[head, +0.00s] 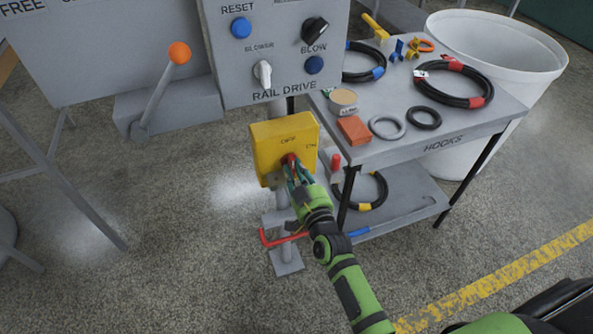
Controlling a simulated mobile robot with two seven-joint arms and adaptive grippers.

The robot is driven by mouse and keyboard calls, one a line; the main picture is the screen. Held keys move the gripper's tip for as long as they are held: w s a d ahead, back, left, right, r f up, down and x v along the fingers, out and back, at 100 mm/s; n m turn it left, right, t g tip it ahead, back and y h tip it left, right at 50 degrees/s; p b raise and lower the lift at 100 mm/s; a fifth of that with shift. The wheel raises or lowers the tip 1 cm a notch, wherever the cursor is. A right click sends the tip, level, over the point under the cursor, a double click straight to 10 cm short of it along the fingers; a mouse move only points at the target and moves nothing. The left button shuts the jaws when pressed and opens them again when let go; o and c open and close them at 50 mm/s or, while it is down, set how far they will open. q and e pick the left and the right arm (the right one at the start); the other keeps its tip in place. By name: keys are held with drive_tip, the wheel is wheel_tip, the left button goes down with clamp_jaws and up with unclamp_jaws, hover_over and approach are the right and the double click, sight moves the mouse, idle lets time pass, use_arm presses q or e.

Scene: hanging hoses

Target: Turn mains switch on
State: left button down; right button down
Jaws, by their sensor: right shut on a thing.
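The mains switch is a yellow box (268,134) on a grey post, with "OFF" and "ON" marked on its front. A red knob (289,159) shows at the middle of the box. My right gripper (293,167) reaches up to the box from below and is shut on the red knob. The gripper's fingers cover most of the knob, so its exact angle is hard to tell. My left gripper is not in view.
A grey panel (288,78) marked "RAIL DRIVE" stands above the box. A lever with an orange ball (180,53) is to the left. A grey hooks table (470,130) with coiled hoses and rings is close on the right, before a white bin (545,62).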

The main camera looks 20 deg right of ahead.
drive_tip(key=shift+m, duration=0.3)
drive_tip(key=m+p, duration=0.1)
drive_tip(key=m, duration=0.7)
drive_tip(key=shift+f, duration=0.15)
idle(0.3)
drive_tip(key=c, duration=1.1)
unclamp_jaws()
drive_tip(key=shift+s, duration=0.1)
drive_tip(key=s, duration=1.2)
drive_tip(key=shift+d, duration=0.15)
